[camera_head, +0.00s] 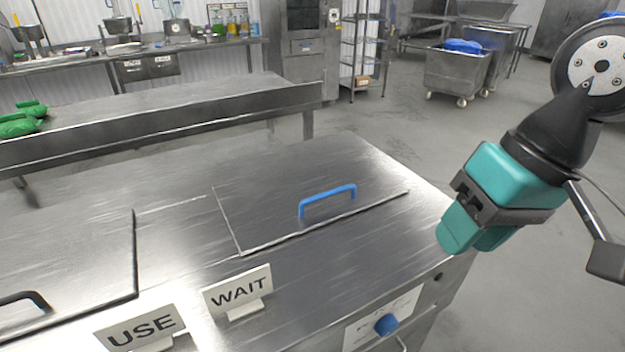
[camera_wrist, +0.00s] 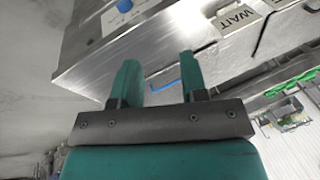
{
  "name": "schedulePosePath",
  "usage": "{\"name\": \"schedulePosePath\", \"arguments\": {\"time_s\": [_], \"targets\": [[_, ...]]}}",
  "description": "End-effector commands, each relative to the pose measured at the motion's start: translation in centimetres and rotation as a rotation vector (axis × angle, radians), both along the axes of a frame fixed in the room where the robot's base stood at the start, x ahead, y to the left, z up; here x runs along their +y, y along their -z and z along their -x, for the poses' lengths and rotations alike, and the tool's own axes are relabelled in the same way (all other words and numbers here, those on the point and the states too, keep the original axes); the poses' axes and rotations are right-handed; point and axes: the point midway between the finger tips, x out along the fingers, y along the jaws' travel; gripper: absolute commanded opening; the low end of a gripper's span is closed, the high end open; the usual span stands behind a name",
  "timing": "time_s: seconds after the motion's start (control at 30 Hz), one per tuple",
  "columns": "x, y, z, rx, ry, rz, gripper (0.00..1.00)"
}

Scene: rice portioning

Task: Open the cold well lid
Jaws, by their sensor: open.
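The steel counter (camera_head: 330,260) has two flat lids set in its top. The right lid (camera_head: 270,195) lies shut and has a blue handle (camera_head: 328,197) standing up near its front edge. The left lid (camera_head: 65,250) also lies flat and has a black handle (camera_head: 22,297); it is partly cut off by the picture edge. My teal gripper (camera_head: 478,238) is open and empty, right of the counter's right edge and apart from the handles. In the wrist view the blue handle (camera_wrist: 166,86) shows in the distance between my open fingers (camera_wrist: 157,72).
A WAIT sign (camera_head: 238,291) and a USE sign (camera_head: 141,329) stand at the counter's front. A blue knob (camera_head: 386,324) is on the front panel. A steel table (camera_head: 170,110) with green items (camera_head: 20,122) stands behind. The floor at right is clear.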

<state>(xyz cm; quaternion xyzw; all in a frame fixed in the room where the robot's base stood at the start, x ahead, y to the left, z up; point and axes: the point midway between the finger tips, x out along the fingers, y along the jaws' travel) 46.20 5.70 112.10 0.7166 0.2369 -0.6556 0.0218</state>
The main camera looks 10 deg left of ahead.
Motion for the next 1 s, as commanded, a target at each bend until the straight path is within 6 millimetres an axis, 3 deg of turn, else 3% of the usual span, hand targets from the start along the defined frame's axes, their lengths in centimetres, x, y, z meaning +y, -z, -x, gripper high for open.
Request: {"name": "schedulePosePath", "arguments": {"time_s": [0.03, 0.1, 0.2, 0.3, 0.4, 0.6, 0.77, 1.0], "targets": [[0.9, -1.5, -3.2, 0.024, 0.102, 0.019, 0.4], [2.3, -2.5, -7.9, 0.058, 0.286, 0.045, 0.4], [4.7, -3.1, -14.4, 0.098, 0.564, 0.071, 0.4], [7.3, -2.7, -19.7, 0.126, 0.826, 0.079, 0.4], [9.6, -1.9, -23.5, 0.147, 1.046, 0.073, 0.4], [12.1, -0.3, -27.2, 0.169, 1.296, 0.052, 0.4], [12.5, 1.0, -27.8, 0.174, 1.337, 0.049, 0.4], [12.9, 5.6, -28.5, 0.176, 1.335, 0.052, 0.4]]}}
